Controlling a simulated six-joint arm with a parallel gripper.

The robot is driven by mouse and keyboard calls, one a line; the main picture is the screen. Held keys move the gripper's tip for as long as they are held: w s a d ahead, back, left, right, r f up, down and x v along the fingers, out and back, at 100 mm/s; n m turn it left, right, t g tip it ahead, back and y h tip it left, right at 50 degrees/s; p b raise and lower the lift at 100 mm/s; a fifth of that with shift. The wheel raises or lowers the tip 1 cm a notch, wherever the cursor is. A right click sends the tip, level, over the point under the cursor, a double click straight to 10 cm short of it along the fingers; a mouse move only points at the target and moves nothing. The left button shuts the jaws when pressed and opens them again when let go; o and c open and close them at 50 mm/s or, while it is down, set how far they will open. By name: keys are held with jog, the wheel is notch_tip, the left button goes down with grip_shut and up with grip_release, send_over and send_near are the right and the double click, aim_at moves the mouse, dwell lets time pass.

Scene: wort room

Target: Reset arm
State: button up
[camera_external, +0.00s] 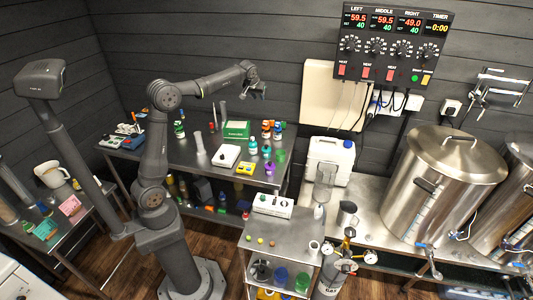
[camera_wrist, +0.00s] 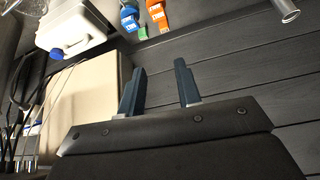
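My gripper (camera_external: 257,89) is raised above the right part of the steel bench, near the dark plank wall, in the external view. In the wrist view my gripper (camera_wrist: 159,87) shows two dark blue fingers apart, with nothing between them. My arm is stretched out to the right from its base, with its elbow bent high. The gripper touches nothing that I can see.
Below stands the steel bench (camera_external: 188,150) with bottles, a green box (camera_external: 237,129) and a white device (camera_external: 226,156). To the right are a beige panel (camera_external: 322,95), a control panel (camera_external: 392,45), a white canister (camera_external: 329,158) and a steel kettle (camera_external: 437,190). Air around the gripper looks clear.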

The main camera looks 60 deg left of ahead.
jog(key=w+d+m+h, duration=0.1)
jog(key=w+d+m, duration=0.1)
jog(key=d, duration=0.8)
jog(key=w+d+m+t+h, duration=0.1)
jog(key=w+d+m, duration=0.1)
jog(key=d, duration=0.9)
jog(key=shift+w+d+m+h, duration=0.25)
jog(key=shift+w+m+h, duration=0.1)
jog(key=shift+m, duration=0.25)
